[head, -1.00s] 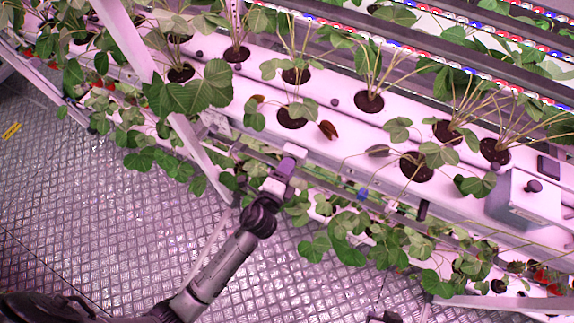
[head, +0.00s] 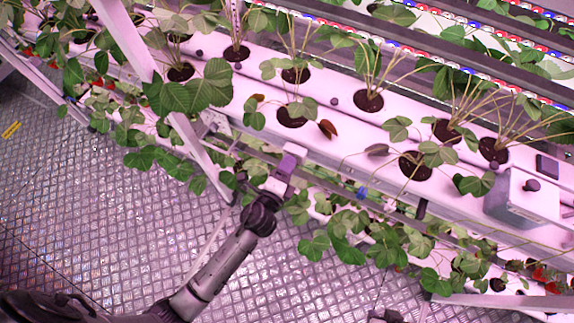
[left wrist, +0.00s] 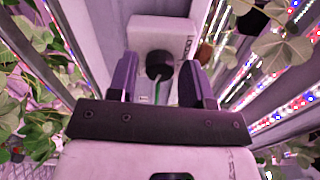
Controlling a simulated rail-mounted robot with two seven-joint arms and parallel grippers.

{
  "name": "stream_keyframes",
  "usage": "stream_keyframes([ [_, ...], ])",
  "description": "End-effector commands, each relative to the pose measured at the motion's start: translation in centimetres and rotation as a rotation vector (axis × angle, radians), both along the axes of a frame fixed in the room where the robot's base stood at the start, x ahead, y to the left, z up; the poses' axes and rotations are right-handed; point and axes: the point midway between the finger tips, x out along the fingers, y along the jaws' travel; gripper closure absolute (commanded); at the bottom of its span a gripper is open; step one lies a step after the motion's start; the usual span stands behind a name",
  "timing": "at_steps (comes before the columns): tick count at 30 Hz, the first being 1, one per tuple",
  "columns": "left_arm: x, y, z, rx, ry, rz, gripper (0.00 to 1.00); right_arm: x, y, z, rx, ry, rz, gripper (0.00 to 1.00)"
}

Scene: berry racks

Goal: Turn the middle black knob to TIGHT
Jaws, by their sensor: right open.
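A black knob (left wrist: 160,65) with a green line below it sits on a white box (left wrist: 160,34) in the left wrist view. My left gripper (left wrist: 160,82) is open, its two dark purple fingers on either side of the knob with a gap showing at each side. I cannot tell whether the fingertips reach past the knob. In the head view my left gripper (head: 290,160) is at the front edge of the white plant gutter, and this knob is hidden there. Another black knob (head: 532,185) stands on a white box at the right. Only a dark bit of my right gripper (head: 386,315) shows at the bottom edge.
The white gutter (head: 340,125) carries several strawberry plants. A pale slanted post (head: 190,145) stands left of my left gripper. Leaves of a lower row (head: 350,235) hang right of my arm. The metal floor (head: 90,205) is open at the left.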

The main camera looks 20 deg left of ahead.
Motion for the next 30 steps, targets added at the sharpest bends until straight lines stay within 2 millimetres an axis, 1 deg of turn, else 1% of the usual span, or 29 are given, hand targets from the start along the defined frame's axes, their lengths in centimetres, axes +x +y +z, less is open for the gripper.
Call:
stream_keyframes([
  [1,0.0,0.0,0.0,0.000,0.000,0.000,0.49,0.0,0.0,0.0,0.001,0.000,-0.001,0.57],
  [3,0.0,0.0,0.0,0.000,0.000,0.000,0.45,0.0,0.1,0.0,0.003,-0.001,-0.001,0.57],
  [10,-0.1,0.0,0.0,-0.001,0.000,0.000,0.45,0.0,0.2,0.0,0.008,0.000,-0.006,0.57],
  [14,-1.0,0.0,-0.1,-0.002,0.000,0.000,0.45,0.0,0.3,-0.1,0.010,-0.001,-0.006,0.57],
  [17,-2.5,0.1,-0.1,-0.002,0.001,0.000,0.45,0.0,0.3,-0.2,0.010,-0.001,-0.006,0.57],
  [24,-7.3,0.3,-0.3,-0.003,0.003,0.001,0.45,0.0,0.3,-1.0,0.009,-0.001,-0.005,0.57],
  [30,-10.7,0.5,-0.2,-0.002,0.003,0.001,0.45,0.0,0.1,-1.7,0.004,0.000,-0.003,0.57],
])
